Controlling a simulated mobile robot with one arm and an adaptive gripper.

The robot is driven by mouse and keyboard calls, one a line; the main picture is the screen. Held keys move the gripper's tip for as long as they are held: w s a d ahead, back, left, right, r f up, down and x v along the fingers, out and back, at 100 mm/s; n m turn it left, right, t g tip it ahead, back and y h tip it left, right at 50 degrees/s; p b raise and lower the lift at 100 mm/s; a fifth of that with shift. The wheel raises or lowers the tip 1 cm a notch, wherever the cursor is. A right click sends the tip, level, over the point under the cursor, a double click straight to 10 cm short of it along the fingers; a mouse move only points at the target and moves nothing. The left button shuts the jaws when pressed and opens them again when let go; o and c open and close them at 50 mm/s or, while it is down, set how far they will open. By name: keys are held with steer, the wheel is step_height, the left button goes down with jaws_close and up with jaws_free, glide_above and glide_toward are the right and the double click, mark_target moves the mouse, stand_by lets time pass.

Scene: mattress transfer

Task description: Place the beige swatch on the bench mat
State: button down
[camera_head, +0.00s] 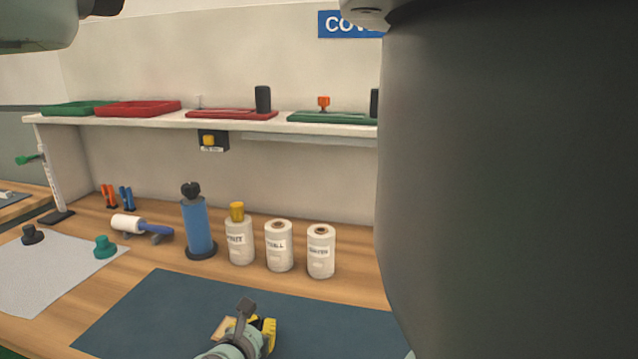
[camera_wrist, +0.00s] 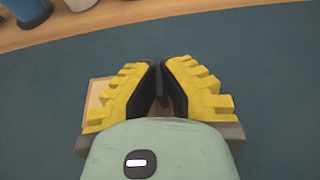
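The beige swatch (camera_head: 223,327) shows in the head view just left of my gripper (camera_head: 260,322), over the dark blue bench mat (camera_head: 165,310). In the wrist view a corner of the beige swatch (camera_wrist: 98,92) shows out from under the left yellow finger; the rest is hidden. My gripper (camera_wrist: 158,70) points down with its black pads close together. A brownish piece fills the narrow gap between the pads, and it looks part of the swatch. I cannot tell whether the swatch touches the mat.
A lint roller (camera_head: 142,227) and a grey sheet (camera_head: 45,270) with dark and teal knobs lie left. A shelf (camera_head: 190,120) with trays hangs above. The mat around the gripper is clear.

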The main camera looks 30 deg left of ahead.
steer(key=shift+w+d, duration=0.1)
steer(key=c, duration=1.6)
jaws_free()
steer(key=shift+f, duration=0.15)
steer(key=o, duration=0.5)
steer(key=shift+c, duration=0.2)
steer(key=shift+s+r, duration=0.3)
steer(key=shift+s, duration=0.05)
steer(key=v, duration=1.1)
steer(key=shift+s+r, duration=0.1)
steer(key=shift+s, duration=0.1)
